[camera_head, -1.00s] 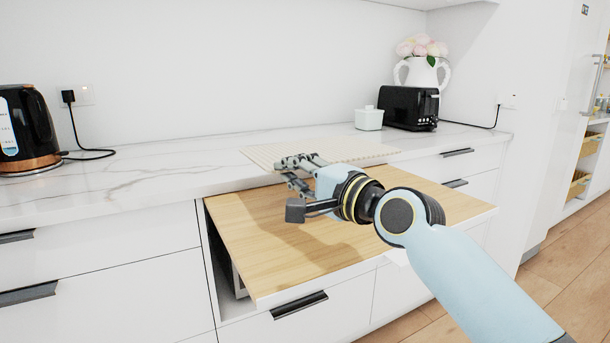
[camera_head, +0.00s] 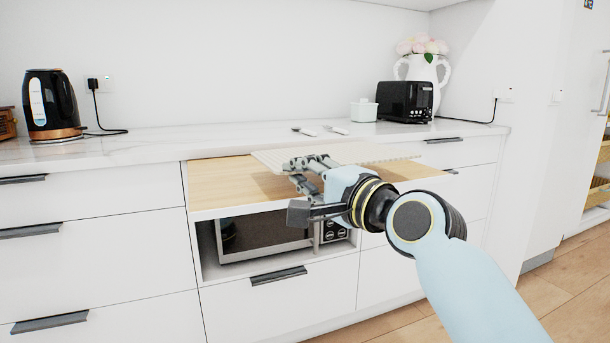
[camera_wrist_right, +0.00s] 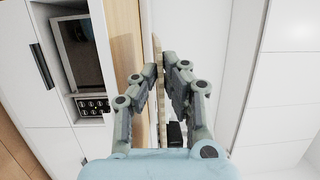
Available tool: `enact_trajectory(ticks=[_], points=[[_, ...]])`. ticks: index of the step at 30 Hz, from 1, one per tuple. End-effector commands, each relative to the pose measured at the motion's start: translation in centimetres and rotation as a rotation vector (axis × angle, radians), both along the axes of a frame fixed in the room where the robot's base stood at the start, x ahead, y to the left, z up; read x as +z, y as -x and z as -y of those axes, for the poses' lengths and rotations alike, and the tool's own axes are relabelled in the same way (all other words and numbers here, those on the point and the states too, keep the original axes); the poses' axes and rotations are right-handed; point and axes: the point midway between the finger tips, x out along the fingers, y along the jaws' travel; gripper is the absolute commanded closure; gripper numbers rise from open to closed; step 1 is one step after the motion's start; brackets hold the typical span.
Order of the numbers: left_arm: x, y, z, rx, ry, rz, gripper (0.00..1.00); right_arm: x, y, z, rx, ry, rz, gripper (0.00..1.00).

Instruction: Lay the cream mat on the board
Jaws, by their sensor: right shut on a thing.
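The cream mat (camera_head: 350,153) is a thin ribbed sheet, held roughly flat in the air over the wooden board (camera_head: 218,186). My right gripper (camera_head: 310,166) is shut on the mat's near left part. In the right wrist view the mat (camera_wrist_right: 160,95) shows edge-on between the two fingers (camera_wrist_right: 159,80). The board is a light wood pull-out surface just below the counter. Its left part is bare, with the mat's shadow on it; its right part is partly hidden by the mat and my arm. My left gripper is not in view.
Two utensils (camera_head: 320,131) lie on the marble counter (camera_head: 150,145) behind the mat. A white lidded pot (camera_head: 363,111), black toaster (camera_head: 405,101) and flower vase (camera_head: 435,70) stand back right. A black kettle (camera_head: 52,104) stands left. A microwave (camera_head: 262,238) sits below the board.

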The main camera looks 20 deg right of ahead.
Motion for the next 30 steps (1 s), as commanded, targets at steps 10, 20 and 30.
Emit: enact_trajectory(ticks=[10, 20, 30], points=[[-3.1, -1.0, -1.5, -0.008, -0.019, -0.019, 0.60, -4.3, 0.0, 0.0, 0.000, 0.001, -0.004, 1.00], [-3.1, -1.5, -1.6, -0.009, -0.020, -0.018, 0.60, -5.2, 0.0, 0.0, 0.000, 0.001, -0.002, 1.00], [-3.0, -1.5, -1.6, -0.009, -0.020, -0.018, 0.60, -5.2, 0.0, 0.0, 0.000, 0.001, -0.002, 0.84]])
